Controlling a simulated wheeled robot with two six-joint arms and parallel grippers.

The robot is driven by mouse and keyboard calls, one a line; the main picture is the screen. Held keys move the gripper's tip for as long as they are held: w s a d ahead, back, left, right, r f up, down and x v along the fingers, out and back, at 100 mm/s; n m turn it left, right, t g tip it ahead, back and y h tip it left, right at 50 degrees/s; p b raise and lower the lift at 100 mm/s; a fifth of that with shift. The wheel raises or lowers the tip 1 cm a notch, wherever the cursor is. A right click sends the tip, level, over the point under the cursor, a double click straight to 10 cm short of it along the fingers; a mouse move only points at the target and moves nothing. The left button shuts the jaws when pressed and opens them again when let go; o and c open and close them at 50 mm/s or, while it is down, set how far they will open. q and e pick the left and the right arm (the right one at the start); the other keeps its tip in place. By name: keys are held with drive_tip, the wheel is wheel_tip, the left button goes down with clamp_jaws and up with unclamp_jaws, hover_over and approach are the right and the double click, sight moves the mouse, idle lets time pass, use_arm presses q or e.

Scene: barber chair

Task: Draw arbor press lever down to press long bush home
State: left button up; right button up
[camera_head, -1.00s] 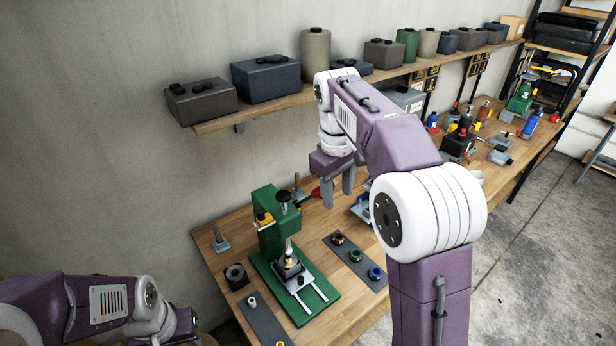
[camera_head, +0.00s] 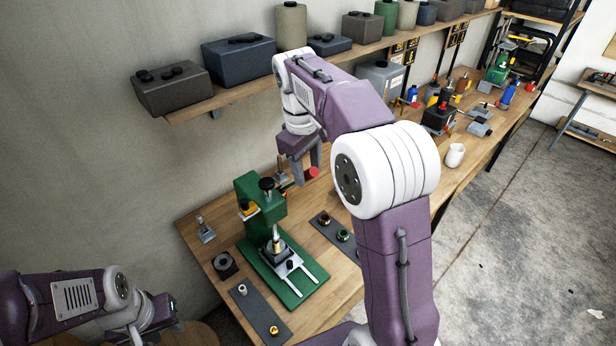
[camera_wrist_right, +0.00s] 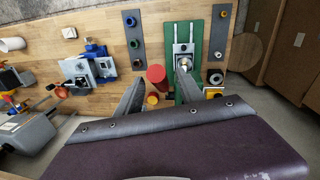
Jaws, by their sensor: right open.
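The green arbor press (camera_head: 258,206) stands on its green base plate (camera_head: 298,292) on the wooden bench; the base also shows in the right wrist view (camera_wrist_right: 198,42). A brass-coloured bush (camera_head: 276,246) appears under the press ram, partly hidden. The lever ends in a red handle (camera_head: 312,173). My right gripper (camera_head: 307,166) is open at the handle. In the right wrist view, the red handle (camera_wrist_right: 156,74) lies between the open fingers (camera_wrist_right: 160,82), with gaps at both sides; contact cannot be told. My left gripper (camera_head: 168,312) is low at left, its fingers unclear.
A dark strip (camera_head: 258,312) with small bushes lies left of the base plate; another (camera_head: 328,230) with coloured rings lies right. A dark square block (camera_head: 225,265) stands near the press. A shelf (camera_head: 230,97) with boxes runs along the wall behind my right arm.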

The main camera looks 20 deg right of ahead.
drive_tip(key=f, duration=0.1)
drive_tip(key=w+f, duration=0.1)
drive_tip(key=f, duration=0.1)
drive_tip(key=shift+w+f, duration=0.15)
drive_tip(key=shift+w, duration=0.05)
drive_tip(key=shift+s+d, duration=0.1)
drive_tip(key=shift+s, duration=0.35)
drive_tip(key=shift+c, duration=0.6)
clamp_jaws()
